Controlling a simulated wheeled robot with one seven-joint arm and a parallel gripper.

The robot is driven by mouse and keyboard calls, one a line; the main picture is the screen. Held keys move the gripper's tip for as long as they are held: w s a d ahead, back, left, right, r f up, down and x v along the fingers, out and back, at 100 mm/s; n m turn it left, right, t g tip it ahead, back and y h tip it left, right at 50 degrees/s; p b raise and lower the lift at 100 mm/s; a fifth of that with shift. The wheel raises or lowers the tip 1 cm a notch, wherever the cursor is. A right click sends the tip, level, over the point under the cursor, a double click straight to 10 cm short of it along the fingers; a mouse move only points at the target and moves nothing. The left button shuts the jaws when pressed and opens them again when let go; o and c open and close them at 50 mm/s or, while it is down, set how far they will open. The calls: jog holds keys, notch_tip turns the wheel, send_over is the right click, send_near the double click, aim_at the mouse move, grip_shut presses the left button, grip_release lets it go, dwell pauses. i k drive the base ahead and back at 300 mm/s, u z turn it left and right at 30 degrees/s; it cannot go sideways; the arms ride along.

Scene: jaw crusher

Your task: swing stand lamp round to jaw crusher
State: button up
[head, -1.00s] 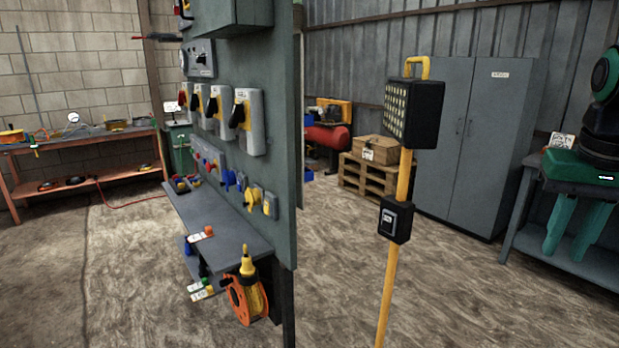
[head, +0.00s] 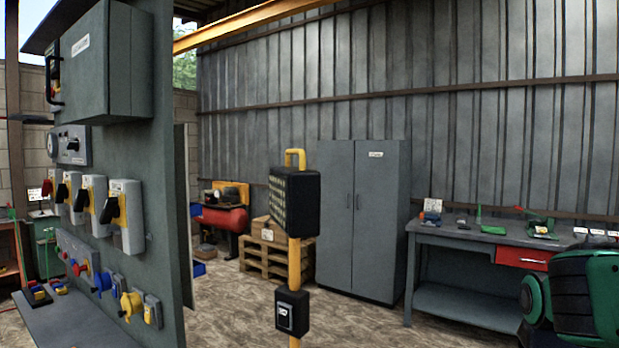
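The stand lamp (head: 295,200) is near the middle of the head view. It has a black lamp head with a grid of light cells, a yellow handle on top, a yellow pole and a black switch box (head: 292,311) lower down. Its lit face points to the left, towards the panel. The foot of the pole is below the picture. No jaw crusher can be made out. A green and black part of my arm (head: 580,300) shows at the lower right, but my gripper is not in view.
A grey control panel (head: 160,200) with switches and sockets stands close at the left. Behind the lamp are a wooden pallet (head: 275,262), a red tank (head: 222,218) and a grey cabinet (head: 362,220). A workbench (head: 460,233) stands at the right. Bare floor lies between.

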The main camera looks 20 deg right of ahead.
aim_at(295, 192)
jog(key=z, duration=2.1)
jog(key=i, duration=1.1)
jog(key=u, duration=3.05)
jog(key=i, duration=0.6)
